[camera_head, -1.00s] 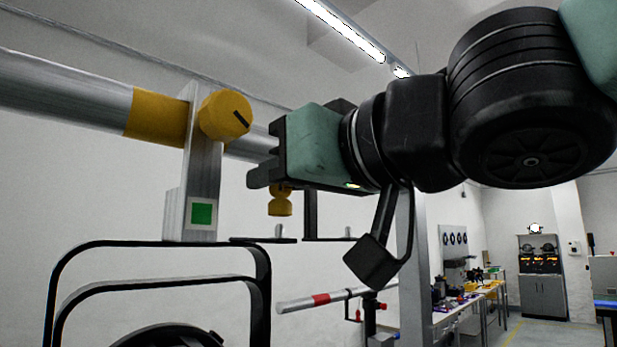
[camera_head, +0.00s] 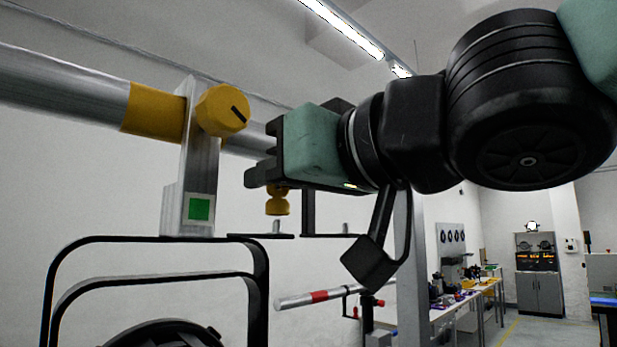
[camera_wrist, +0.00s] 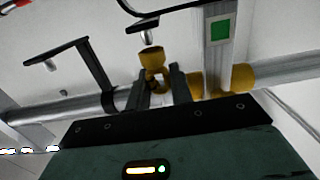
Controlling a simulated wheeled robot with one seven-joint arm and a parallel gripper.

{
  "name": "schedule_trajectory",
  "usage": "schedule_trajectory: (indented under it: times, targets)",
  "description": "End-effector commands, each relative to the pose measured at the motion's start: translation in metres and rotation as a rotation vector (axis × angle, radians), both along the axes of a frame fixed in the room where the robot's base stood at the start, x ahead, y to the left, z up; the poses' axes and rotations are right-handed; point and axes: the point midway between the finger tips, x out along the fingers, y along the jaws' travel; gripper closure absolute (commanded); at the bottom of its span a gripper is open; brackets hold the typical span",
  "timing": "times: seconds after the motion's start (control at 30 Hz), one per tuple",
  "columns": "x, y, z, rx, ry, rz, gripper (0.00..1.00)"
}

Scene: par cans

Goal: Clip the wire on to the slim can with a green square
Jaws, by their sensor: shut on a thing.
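My gripper (camera_head: 262,176) is shut on a small yellow piece (camera_head: 278,207), which hangs just below the jaws. In the wrist view the yellow piece (camera_wrist: 151,57) has a round end and a ring-like part between the fingers (camera_wrist: 160,88). It may be the wire's clip; I cannot make out a wire. A green square (camera_head: 199,208) marks a metal post (camera_head: 199,160) left of my gripper, apart from it. Below the post are black curved yoke bars (camera_head: 160,240) and a dark round top (camera_head: 165,335), mostly cut off.
A metal pipe (camera_head: 60,80) runs behind my gripper, with a yellow clamp band (camera_head: 155,112) and knob (camera_head: 222,110) at the post. Black brackets (camera_head: 308,212) with small plates hang close below my gripper. A red-banded bar (camera_head: 318,296) is lower down. Benches (camera_head: 465,305) stand far right.

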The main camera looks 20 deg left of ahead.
Motion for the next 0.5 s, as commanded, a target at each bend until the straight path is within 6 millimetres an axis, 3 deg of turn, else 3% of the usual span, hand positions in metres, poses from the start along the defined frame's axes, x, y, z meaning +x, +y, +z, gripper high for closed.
schedule_trajectory:
  times: [0.5]
  targets:
    - [0.0000, 0.0001, -0.0079, 0.000, 0.000, 0.000, 1.00]
